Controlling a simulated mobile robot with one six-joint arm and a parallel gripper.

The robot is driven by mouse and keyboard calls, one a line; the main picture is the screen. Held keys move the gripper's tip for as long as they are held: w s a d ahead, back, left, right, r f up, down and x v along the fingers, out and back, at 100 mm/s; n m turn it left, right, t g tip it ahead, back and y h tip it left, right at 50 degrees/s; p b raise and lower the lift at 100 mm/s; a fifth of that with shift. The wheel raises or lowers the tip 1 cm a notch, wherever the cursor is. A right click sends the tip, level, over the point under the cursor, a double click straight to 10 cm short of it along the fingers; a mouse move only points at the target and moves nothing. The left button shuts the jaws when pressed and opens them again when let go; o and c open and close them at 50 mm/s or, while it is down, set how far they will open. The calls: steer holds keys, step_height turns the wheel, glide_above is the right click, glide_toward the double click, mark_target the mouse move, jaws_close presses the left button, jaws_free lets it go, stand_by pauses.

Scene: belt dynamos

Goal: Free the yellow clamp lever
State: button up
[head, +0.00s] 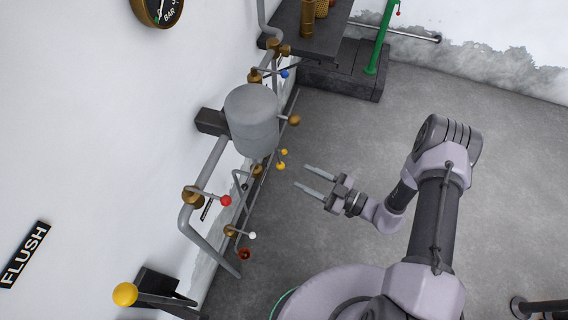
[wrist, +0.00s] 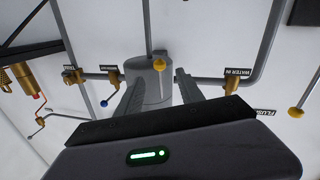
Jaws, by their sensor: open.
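A small yellow knob (head: 280,166) sits below the grey canister on the wall pipework, with a second small yellow knob (head: 284,152) just above it. I cannot tell for sure which one belongs to the clamp lever. My gripper (head: 301,176) is open and empty, a short way to the right of these knobs and pointing at them. In the wrist view one yellow knob (wrist: 159,64) shows in front of the grey canister (wrist: 148,90), beyond and between my open fingers. No contact shows.
A larger yellow knob on a lever (head: 125,293) stands by the FLUSH sign (head: 25,254). Red (head: 226,201), white (head: 253,236) and blue (head: 284,74) knobs project from the pipes. A dark bench (head: 320,35) stands at the back.

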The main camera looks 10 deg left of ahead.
mark_target(281, 167)
steer(key=b+x, duration=0.1)
steer(key=x, duration=0.8)
steer(key=shift+a, duration=0.15)
jaws_close()
stand_by(1.0)
